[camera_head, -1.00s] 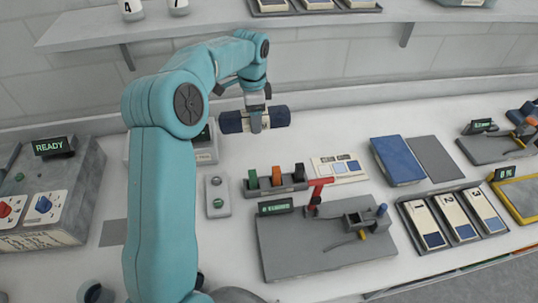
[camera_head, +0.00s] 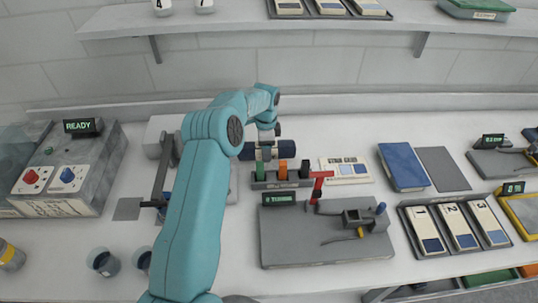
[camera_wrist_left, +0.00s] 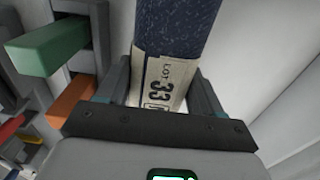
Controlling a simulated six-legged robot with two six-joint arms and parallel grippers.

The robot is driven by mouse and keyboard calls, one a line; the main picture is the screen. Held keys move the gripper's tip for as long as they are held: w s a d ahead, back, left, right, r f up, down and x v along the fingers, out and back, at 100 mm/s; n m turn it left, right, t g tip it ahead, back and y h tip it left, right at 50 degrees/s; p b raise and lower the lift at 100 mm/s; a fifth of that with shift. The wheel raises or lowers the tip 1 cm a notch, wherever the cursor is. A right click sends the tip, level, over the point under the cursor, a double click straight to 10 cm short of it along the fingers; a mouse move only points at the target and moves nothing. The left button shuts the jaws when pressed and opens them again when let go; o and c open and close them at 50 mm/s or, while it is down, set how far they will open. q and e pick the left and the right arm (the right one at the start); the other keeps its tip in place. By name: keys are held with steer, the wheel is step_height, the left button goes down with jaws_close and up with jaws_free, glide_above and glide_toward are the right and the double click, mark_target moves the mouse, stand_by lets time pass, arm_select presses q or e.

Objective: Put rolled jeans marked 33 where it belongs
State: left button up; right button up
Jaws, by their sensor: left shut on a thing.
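The rolled jeans (camera_head: 286,149) are a dark blue roll with a pale band. In the left wrist view the roll (camera_wrist_left: 175,27) carries a pale label reading "LOT 33". My left gripper (camera_head: 266,152) is shut around the banded middle of the roll and holds it above the bench, behind the rack of coloured pieces in the head view. In the left wrist view the fingers of my left gripper (camera_wrist_left: 165,95) stand on both sides of the label. My right gripper is not in view.
A grey machine with a READY display (camera_head: 84,126) stands at left. A rack (camera_head: 282,182) with green, orange and dark pieces is close to the roll. A grey fixture board (camera_head: 320,240), blue pad (camera_head: 402,166) and numbered tray (camera_head: 455,225) lie to the right. A shelf (camera_head: 240,20) runs above.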

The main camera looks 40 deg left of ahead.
arm_select(q)
steer(key=f, duration=0.2)
steer(key=shift+w+d+f, duration=0.2)
steer(key=shift+w+f, duration=0.1)
steer(key=shift+w, duration=0.05)
steer(key=shift+w+d, duration=0.1)
steer(key=shift+d, duration=0.05)
steer(key=shift+s+a, duration=0.25)
steer(key=shift+s+a+f+b, duration=0.15)
steer(key=shift+b, duration=0.2)
steer(key=o, duration=1.4)
steer(key=shift+o, duration=0.2)
steer(key=shift+w+d, duration=0.25)
